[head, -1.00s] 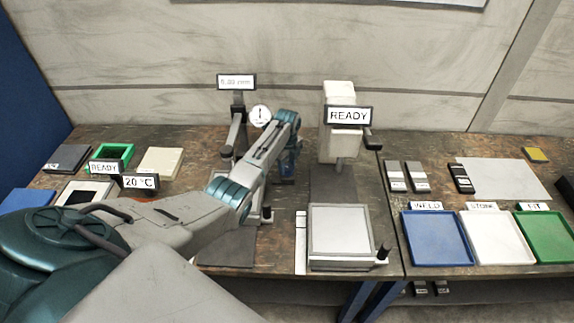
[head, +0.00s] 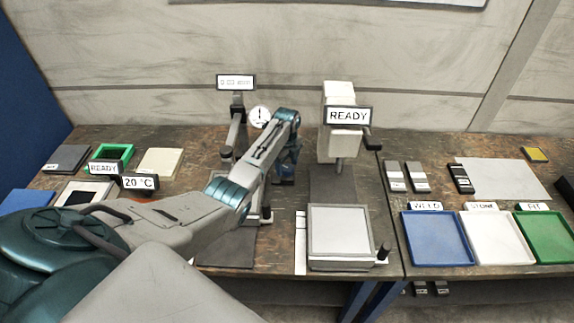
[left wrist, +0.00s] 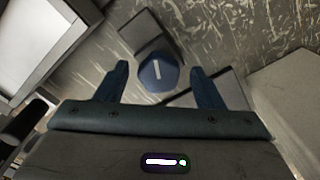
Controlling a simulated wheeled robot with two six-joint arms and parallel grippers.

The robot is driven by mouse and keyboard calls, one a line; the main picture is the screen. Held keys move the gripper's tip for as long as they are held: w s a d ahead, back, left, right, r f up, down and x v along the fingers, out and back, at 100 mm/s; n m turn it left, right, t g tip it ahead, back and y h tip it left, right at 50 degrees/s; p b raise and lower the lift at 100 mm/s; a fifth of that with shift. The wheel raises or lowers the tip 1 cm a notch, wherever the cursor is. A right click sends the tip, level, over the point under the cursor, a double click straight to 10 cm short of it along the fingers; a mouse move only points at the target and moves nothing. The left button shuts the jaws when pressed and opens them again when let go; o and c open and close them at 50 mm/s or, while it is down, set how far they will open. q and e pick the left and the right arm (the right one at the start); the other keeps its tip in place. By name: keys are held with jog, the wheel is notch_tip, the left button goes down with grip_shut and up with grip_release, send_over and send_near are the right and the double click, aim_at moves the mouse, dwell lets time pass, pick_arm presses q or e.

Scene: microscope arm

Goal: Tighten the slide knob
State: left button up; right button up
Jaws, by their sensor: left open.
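In the head view my left gripper (head: 287,158) is low behind my forearm, between the grey stand (head: 237,130) with a round dial (head: 259,116) and the white machine (head: 341,140). The forearm hides part of the stand, and I cannot make out the knob there. My right gripper is not in view.
A small display (head: 236,82) tops the stand, its text too blurred to read surely. A grey square plate (head: 338,231) lies in front of the white machine. Blue (head: 437,250), white (head: 497,252) and green (head: 546,250) trays stand at the right.

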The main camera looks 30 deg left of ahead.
aim_at(287, 167)
pick_arm(q)
notch_tip(287, 167, up, 10)
jog(key=b, duration=0.2)
jog(key=shift+r+b, duration=0.2)
jog(key=shift+b, duration=0.2)
jog(key=shift+f, duration=0.15)
